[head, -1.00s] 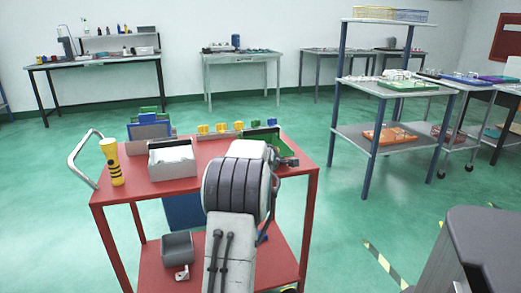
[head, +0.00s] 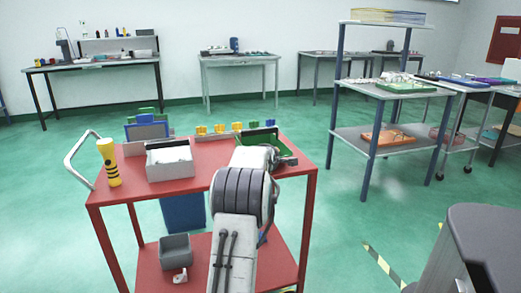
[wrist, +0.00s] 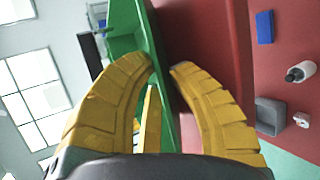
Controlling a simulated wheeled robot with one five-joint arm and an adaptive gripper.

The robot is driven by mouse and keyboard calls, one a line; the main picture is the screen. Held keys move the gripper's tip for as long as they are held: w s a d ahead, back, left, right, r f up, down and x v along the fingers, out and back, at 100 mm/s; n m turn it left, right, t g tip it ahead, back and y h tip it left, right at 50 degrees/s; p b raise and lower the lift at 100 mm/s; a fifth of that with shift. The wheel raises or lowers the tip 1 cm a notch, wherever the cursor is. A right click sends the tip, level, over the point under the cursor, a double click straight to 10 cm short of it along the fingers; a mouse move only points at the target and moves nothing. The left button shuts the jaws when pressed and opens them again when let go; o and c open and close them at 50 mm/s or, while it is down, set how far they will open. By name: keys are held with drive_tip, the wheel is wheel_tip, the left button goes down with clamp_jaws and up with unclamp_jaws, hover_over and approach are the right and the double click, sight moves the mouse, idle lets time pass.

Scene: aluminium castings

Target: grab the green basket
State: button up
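The green basket (head: 261,143) stands at the right back of the red cart's top, partly hidden behind my arm in the head view. In the wrist view, its green wall (wrist: 160,50) runs between my two yellow fingers. My gripper (wrist: 165,67) has its fingertips drawn close together, one on each side of that wall. It appears shut on the wall; a small gap at the right fingertip is hard to judge. My gripper's fingers are hidden in the head view.
The red cart (head: 215,178) also bears a white bin (head: 170,162), a yellow bottle (head: 108,162), a blue panel and small yellow parts. A grey bin (head: 175,251) is on its lower shelf. A shelving rack (head: 375,148) stands right; green floor lies between.

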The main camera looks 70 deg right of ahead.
clamp_jaws()
drive_tip(key=shift+r, duration=0.15)
drive_tip(key=shift+r, duration=0.1)
